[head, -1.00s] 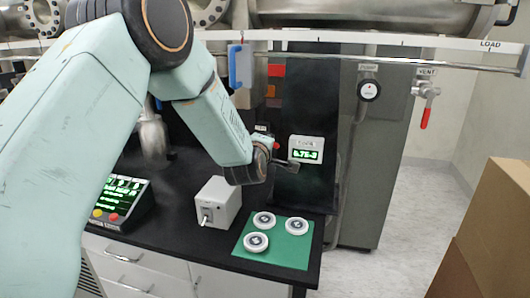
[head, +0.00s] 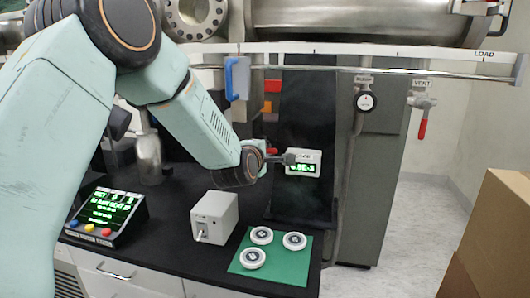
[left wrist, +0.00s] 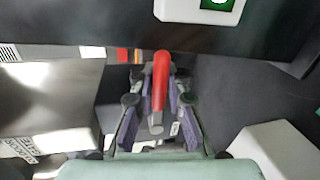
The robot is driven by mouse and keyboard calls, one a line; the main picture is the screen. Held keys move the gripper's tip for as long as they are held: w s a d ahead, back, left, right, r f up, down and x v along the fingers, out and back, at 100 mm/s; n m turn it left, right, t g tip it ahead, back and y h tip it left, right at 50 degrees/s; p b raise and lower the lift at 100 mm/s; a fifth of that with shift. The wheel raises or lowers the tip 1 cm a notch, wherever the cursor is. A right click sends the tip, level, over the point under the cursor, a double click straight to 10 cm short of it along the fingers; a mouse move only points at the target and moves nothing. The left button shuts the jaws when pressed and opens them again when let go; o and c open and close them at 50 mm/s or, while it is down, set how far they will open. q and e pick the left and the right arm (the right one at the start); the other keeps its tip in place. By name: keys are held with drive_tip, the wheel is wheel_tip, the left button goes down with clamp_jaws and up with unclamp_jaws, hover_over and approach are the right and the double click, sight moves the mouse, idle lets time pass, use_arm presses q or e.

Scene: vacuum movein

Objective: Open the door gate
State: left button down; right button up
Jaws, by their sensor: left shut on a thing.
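A red handle (left wrist: 160,80) stands between the fingers of my left gripper (left wrist: 157,105) in the left wrist view, and they are shut on it. In the head view my left gripper (head: 280,158) is at the left edge of a small white box with a green display (head: 303,163). A bit of red (head: 272,151) shows just above the fingers there. A label at the lower left of the left wrist view seems to read DOOR GATE (left wrist: 22,150). The far end of the handle's mechanism is hidden. My right gripper is not in view.
A grey-white box (head: 214,217) and a green mat (head: 270,268) with three white discs stand on the black bench below. A control panel (head: 105,215) is at the left. A long metal rail (head: 400,71) crosses above. Cardboard boxes (head: 500,225) stand at the right.

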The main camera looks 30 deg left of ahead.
use_arm(q)
drive_tip(key=shift+w+r, duration=0.1)
drive_tip(key=shift+r, duration=0.2)
drive_tip(key=c, duration=1.7)
unclamp_jaws()
drive_tip(key=shift+r, duration=0.15)
drive_tip(key=o, duration=0.3)
drive_tip(key=shift+s+r, duration=0.1)
drive_tip(key=shift+s, duration=0.1)
drive_tip(key=shift+s+d, duration=0.1)
drive_tip(key=shift+s, duration=0.2)
drive_tip(key=v, duration=1.1)
drive_tip(key=shift+s+d, duration=0.1)
drive_tip(key=shift+s, duration=0.15)
drive_tip(key=shift+w, duration=0.1)
